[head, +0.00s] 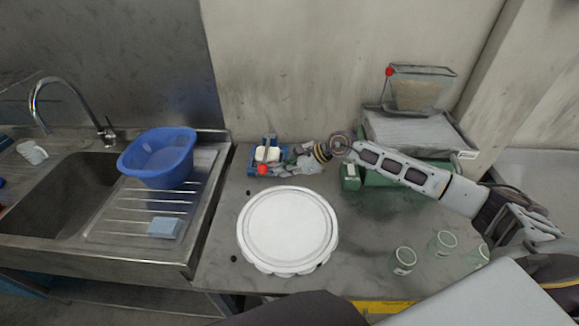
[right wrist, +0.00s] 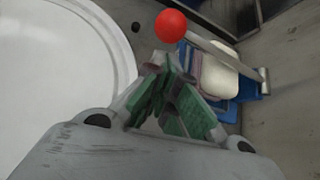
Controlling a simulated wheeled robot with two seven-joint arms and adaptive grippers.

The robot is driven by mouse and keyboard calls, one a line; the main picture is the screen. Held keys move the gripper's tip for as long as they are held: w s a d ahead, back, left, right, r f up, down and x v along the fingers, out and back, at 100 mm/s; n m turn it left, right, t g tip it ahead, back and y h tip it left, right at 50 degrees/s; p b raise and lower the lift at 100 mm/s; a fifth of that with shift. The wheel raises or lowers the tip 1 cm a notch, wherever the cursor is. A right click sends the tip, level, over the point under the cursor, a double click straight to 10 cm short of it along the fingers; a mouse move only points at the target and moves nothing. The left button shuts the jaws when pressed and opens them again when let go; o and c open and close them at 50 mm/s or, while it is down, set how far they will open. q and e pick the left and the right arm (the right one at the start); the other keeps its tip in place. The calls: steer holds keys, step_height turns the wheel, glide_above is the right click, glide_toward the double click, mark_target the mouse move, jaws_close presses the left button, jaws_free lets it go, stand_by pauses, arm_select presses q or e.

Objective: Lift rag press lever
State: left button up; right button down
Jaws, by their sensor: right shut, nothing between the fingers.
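The rag press (head: 269,142) is a small blue frame with a white pad (head: 267,154), near the wall behind the round white lid. Its lever is a grey rod (right wrist: 207,47) ending in a red ball (head: 263,170). In the right wrist view the red ball (right wrist: 171,25) lies just beyond my fingertips, and the blue press (right wrist: 243,88) is to the right. My right gripper (head: 276,169) is shut and empty, close beside the ball; I cannot tell whether they touch. It also shows in the right wrist view (right wrist: 170,66). My left gripper is not in view.
The round white lid (head: 287,229) stands in front of the press. A sink (head: 60,197) with a blue basin (head: 159,157) is on the left. Several glass jars (head: 403,260) stand front right. A clear hopper with another red knob (head: 389,72) is at back right.

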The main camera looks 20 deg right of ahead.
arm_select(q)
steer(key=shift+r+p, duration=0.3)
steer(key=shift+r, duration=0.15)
arm_select(e)
steer(key=shift+x, duration=1.95)
steer(key=shift+r, duration=0.2)
